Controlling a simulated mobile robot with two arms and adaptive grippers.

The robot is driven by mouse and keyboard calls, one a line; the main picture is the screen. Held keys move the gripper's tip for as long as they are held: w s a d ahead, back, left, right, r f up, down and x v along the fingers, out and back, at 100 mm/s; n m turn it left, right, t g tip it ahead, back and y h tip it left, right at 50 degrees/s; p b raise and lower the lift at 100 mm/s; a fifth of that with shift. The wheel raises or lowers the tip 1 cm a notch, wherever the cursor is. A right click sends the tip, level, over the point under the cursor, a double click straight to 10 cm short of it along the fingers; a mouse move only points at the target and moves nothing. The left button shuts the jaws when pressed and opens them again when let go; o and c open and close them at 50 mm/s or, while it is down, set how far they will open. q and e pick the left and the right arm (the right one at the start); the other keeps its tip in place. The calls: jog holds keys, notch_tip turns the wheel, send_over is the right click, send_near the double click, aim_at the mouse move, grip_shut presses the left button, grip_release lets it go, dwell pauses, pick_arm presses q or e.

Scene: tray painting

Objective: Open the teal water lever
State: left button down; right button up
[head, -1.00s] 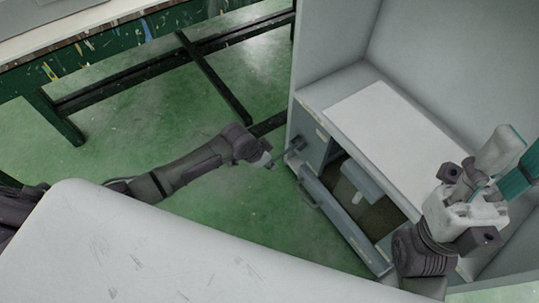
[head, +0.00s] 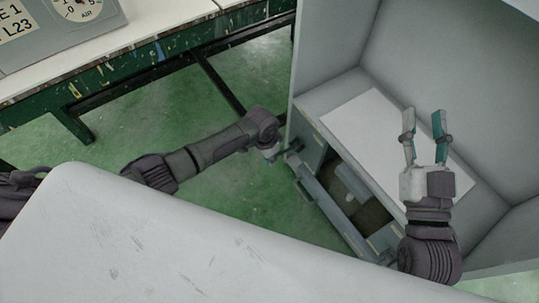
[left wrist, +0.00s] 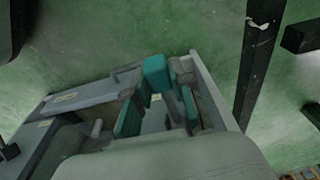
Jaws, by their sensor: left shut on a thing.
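A teal block, which looks like the water lever (left wrist: 157,74), shows between the fingers of my left gripper in the left wrist view. My left gripper (head: 271,155) is beside the left outer side of the grey booth and is shut on the lever. In the head view the lever is too small and too hidden by the gripper to make out. My right gripper (head: 423,120) is open and empty, fingers pointing up, in front of the white panel inside the booth.
The grey booth (head: 330,50) stands at the right with a white panel (head: 372,118) on its floor. An open drawer (head: 330,205) or compartment is below it. A green-edged bench (head: 160,52) with a gauge box (head: 60,30) is at the upper left. A pale surface (head: 150,240) fills the front.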

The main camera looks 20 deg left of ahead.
pick_arm(q)
jog(key=shift+w+d+r+g+y+p, duration=0.15)
jog(key=shift+r+g+y+p, duration=0.1)
jog(key=shift+r+g+p, duration=0.2)
jog(key=shift+w+d+r+g+y+p, duration=0.1)
jog(key=shift+r+g+y+p, duration=0.2)
jog(key=shift+r, duration=0.25)
jog(key=shift+w+d+r+g+y, duration=0.15)
jog(key=shift+r+g+y, duration=0.1)
jog(key=shift+r+g, duration=0.15)
jog(key=shift+w+d+r+g+y, duration=0.1)
jog(key=shift+w+r+g+y, duration=0.05)
jog(key=shift+r+g+y, duration=0.15)
jog(key=shift+w+d+r+g+y, duration=0.2)
jog(key=shift+r+g+y, duration=0.1)
jog(key=shift+r+g, duration=0.15)
pick_arm(e)
notch_tip(320, 180, down, 6)
jog(key=g+h, duration=0.1)
jog(key=g, duration=0.3)
jog(key=shift+w+d+f, duration=0.2)
jog(key=shift+w+d, duration=0.05)
jog(key=shift+d, duration=0.15)
pick_arm(q)
jog(key=c, duration=1)
grip_release()
